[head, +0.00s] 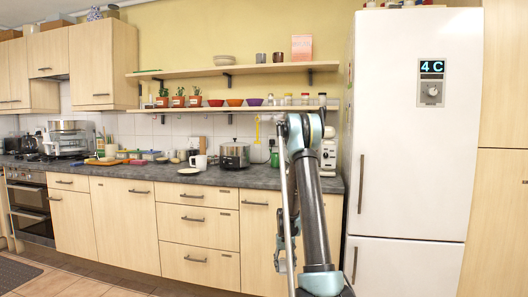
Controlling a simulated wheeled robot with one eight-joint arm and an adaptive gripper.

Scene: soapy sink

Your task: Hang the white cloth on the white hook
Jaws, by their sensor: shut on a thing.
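I see neither the white cloth nor a white hook that I can make out in the head view. My arm rises from the bottom right of centre to a joint in front of the counter's right part. A small pale part of my arm shows low on its left side, in front of the cabinet doors. I cannot make out the fingers of my gripper or anything held in them. My arm hides part of the counter and cabinets behind it.
A grey counter (216,178) holds a slow cooker (234,155), a white mug (199,162) and dishes. Above it, a lower shelf (170,110) carries pots and bowls. A white fridge (405,150) stands at right. Some floor (100,287) is clear at lower left.

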